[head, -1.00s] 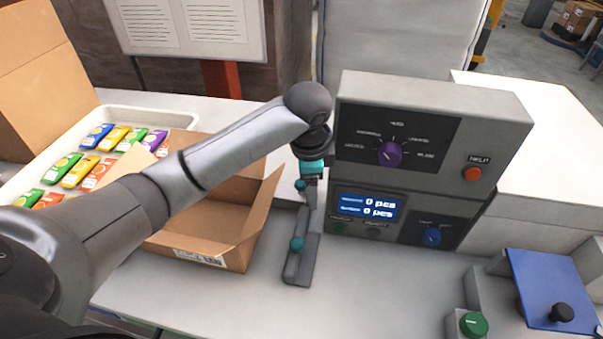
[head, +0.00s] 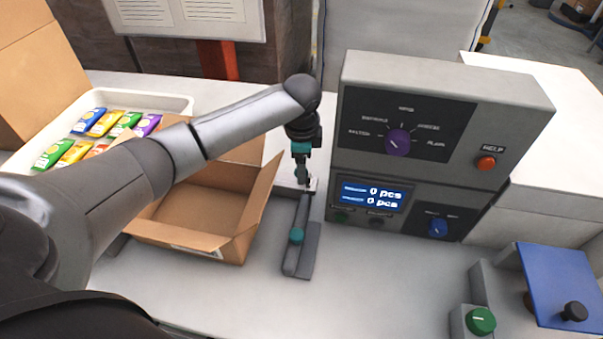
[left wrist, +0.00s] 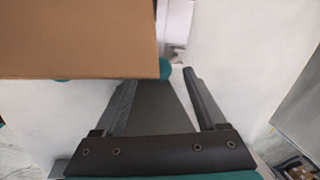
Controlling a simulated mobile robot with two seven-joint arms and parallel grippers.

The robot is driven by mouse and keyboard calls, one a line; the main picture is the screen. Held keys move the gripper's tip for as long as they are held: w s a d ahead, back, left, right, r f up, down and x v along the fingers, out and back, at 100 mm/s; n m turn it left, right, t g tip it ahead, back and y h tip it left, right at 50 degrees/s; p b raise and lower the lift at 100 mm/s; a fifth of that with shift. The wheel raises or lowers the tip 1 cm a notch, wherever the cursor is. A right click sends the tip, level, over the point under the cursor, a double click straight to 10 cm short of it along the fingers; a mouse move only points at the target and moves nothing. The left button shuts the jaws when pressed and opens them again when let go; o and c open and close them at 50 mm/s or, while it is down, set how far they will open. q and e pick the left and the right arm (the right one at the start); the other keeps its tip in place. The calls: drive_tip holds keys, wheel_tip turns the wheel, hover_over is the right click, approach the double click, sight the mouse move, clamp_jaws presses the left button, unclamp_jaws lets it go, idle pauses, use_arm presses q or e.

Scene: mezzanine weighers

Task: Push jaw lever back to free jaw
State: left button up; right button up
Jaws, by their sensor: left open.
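A narrow grey jaw fixture (head: 309,252) stands on the bench between the open carton and the control box. A slim grey bar with a teal knob (head: 296,236) runs along it. My left gripper (head: 304,186) points down at the far end of the bar, and the head view does not show whether it touches. In the left wrist view its two dark fingers (left wrist: 158,100) are spread, with a grey strip showing between them. A teal round part (left wrist: 165,69) shows beyond, partly behind the carton. My right gripper is not in view.
The open carton (head: 246,246) stands close to the left of the fixture. The control box (head: 335,133), with its display and knobs, is close on the right. A white tray (head: 180,103) of colourful packets lies behind the carton. The bench in front of the fixture is clear.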

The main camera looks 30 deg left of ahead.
use_arm(q)
drive_tip(key=shift+w+a+f, duration=0.1)
drive_tip(key=shift+w+f, duration=0.1)
drive_tip(key=shift+f, duration=0.85)
drive_tip(key=shift+w+a+f, duration=0.1)
drive_tip(key=shift+w+f, duration=0.05)
drive_tip(key=shift+f, duration=0.85)
